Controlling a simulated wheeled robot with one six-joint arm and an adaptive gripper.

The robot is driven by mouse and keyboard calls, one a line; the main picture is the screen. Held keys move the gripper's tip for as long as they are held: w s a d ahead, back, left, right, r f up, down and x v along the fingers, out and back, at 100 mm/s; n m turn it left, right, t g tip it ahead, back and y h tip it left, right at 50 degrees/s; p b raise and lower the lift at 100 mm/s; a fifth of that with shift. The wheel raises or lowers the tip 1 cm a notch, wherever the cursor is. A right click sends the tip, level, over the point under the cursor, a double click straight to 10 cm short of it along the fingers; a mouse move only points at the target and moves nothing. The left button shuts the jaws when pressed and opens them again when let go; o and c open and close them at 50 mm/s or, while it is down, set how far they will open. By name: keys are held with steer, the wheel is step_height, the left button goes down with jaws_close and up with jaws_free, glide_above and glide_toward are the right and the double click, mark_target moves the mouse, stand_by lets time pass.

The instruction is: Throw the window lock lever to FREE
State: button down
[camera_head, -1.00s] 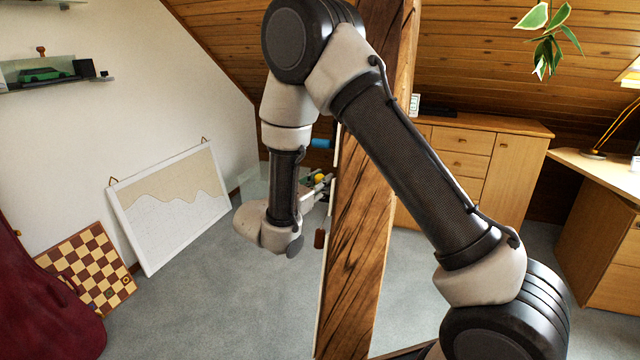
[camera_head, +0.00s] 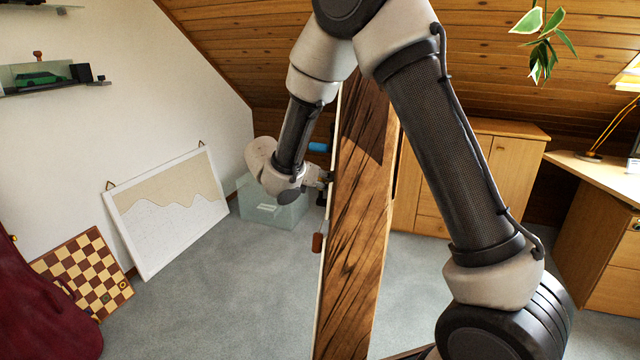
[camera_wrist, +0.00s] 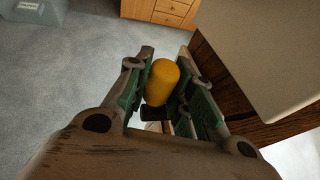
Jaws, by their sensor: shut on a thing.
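In the wrist view, my gripper (camera_wrist: 167,95) is shut on a rounded yellow handle (camera_wrist: 163,78), which sits between its greenish finger pads. In the head view, my gripper (camera_head: 320,178) is at the left side of the timber brace (camera_head: 358,230), and the yellow handle is hidden there. A blue handle (camera_head: 318,147) shows above my gripper on that side. A red-brown handle (camera_head: 317,242) shows below it. No label is readable, so I cannot tell by name which handle is the window lock lever, nor its setting.
A clear bin (camera_head: 272,213) stands on the floor behind my gripper. A framed board (camera_head: 170,205) and a chessboard (camera_head: 85,272) lean at the left wall. A wooden cabinet (camera_head: 510,170) is behind the brace. Grey carpet (camera_head: 225,300) is free at front left.

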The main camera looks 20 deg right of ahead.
steer(key=shift+w+d+f+g+y, duration=0.2)
steer(key=shift+w+g+y, duration=0.1)
steer(key=shift+g+y, duration=0.2)
steer(key=shift+w+d+f+g+y, duration=0.15)
steer(key=shift+w+g+y, duration=0.1)
steer(key=shift+g+y, duration=0.2)
steer(key=c, duration=1.5)
jaws_free()
steer(key=shift+r, duration=0.15)
steer(key=v, duration=1.1)
steer(key=shift+a+r, duration=0.25)
steer(key=shift+a, duration=0.1)
steer(key=shift+s, duration=0.1)
